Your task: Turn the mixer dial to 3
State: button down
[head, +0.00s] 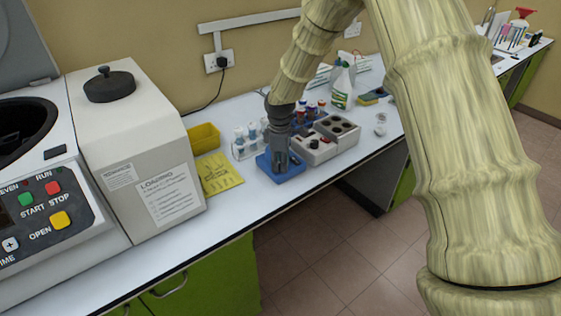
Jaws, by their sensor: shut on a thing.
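The mixer, a small blue unit (291,174), sits near the front edge of the white bench in the head view. My dark grey gripper (281,163) points down onto it from above. Its fingers are shut at the top of the blue unit and cover the part between them. The dial itself is hidden behind the fingers, so I cannot read its setting. From its place on the mixer, the gripped part appears to be the dial.
A grey block unit with round wells (341,131) stands close to the right of my gripper. A rack of capped bottles (247,141), a yellow sheet (219,173) and a yellow bin (204,138) lie left. A spray bottle (342,91) stands behind. A large white machine (142,165) fills the left.

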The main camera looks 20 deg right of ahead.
jog(key=shift+s+f+m, duration=0.1)
jog(key=shift+m, duration=0.3)
jog(key=c, duration=1.5)
grip_release()
jog(key=shift+o, duration=0.2)
